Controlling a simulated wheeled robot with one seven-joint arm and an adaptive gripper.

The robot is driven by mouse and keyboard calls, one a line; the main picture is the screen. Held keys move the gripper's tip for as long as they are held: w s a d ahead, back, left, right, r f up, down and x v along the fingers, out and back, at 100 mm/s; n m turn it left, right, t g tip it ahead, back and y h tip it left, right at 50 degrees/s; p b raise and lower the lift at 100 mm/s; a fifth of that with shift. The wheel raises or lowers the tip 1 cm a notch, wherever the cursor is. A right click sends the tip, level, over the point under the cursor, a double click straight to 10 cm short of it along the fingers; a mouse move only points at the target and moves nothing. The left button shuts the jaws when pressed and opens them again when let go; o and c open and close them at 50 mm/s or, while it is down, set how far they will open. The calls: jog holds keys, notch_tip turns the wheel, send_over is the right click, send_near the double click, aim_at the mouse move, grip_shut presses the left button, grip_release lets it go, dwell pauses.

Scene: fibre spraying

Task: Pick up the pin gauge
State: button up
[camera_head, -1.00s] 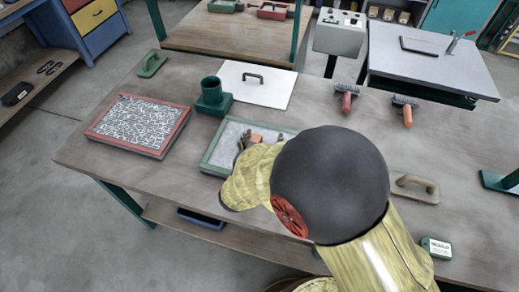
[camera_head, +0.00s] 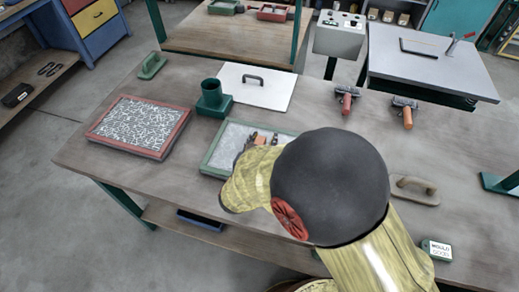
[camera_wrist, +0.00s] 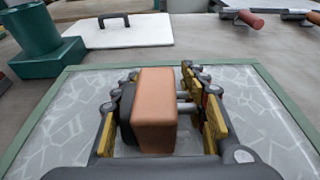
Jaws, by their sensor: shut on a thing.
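The pin gauge, a copper-coloured block (camera_wrist: 155,112) with a dark part on its left and thin metal pins on its right, is between my gripper's fingers in the wrist view. In the head view a small part of the block (camera_head: 260,141) shows past my yellow arm. My gripper (camera_wrist: 160,115) is shut on it, a finger on each side; its fingertips (camera_head: 264,138) also show in the head view. Both are over the green-framed tray (camera_wrist: 262,95) with a pale, veined surface. I cannot tell whether the gauge touches the tray. The gauge's underside is hidden.
A red-framed panel (camera_head: 140,125) lies left on the workbench. Behind the tray are a dark green cup on a base (camera_head: 211,98) and a white plate with a handle (camera_head: 270,90). Two rollers (camera_head: 347,100) (camera_head: 407,115) lie at the back right. A trowel (camera_head: 415,188) lies right of my arm.

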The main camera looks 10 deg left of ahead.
jog(key=c, duration=0.5)
jog(key=shift+o, duration=0.2)
